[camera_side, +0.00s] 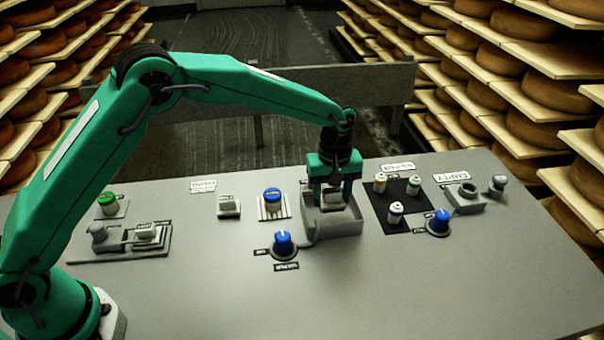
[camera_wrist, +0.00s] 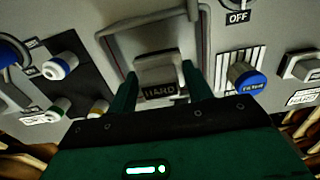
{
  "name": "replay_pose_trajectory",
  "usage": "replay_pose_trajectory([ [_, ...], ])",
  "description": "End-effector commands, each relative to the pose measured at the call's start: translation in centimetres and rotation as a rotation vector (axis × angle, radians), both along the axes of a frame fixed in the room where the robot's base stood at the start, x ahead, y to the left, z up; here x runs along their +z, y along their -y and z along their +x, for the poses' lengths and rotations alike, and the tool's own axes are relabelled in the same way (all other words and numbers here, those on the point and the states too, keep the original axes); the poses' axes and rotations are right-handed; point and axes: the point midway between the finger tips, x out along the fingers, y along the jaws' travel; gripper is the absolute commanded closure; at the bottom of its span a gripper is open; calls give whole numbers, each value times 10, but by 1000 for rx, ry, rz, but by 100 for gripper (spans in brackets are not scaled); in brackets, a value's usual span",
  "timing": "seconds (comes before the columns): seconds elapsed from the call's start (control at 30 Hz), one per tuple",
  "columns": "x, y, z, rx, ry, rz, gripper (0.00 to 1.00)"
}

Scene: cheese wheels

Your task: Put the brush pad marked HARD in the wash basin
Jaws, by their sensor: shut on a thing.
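My gripper (camera_wrist: 160,100) is shut on a pale brush pad (camera_wrist: 158,70) with a dark label reading HARD, seen in the wrist view between the two green fingers. The side view shows my gripper (camera_side: 333,190) pointing down over the far part of the grey, open-topped wash basin (camera_side: 334,228). The pad (camera_side: 333,201) is between the fingers there, within the basin's outline. The basin walls (camera_wrist: 120,48) surround the pad in the wrist view. I cannot tell if the pad touches the basin floor.
A blue-capped knob (camera_side: 283,242) stands close at the basin's front left, and another blue cap (camera_side: 272,199) on a striped plate to its left. A black mat (camera_side: 378,208) with several small jars lies to the right. The table's front is clear.

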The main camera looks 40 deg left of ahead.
Motion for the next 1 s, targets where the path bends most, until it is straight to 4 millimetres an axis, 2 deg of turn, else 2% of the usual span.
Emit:
replay_pose_trajectory([
  [0.17, -3, 0, 0, 0, -1, 1, 73],
  [0.53, -38, 0, -1, 0, -2, 1, 73],
  [1.0, -43, 0, 0, 0, 0, 0, 73],
])
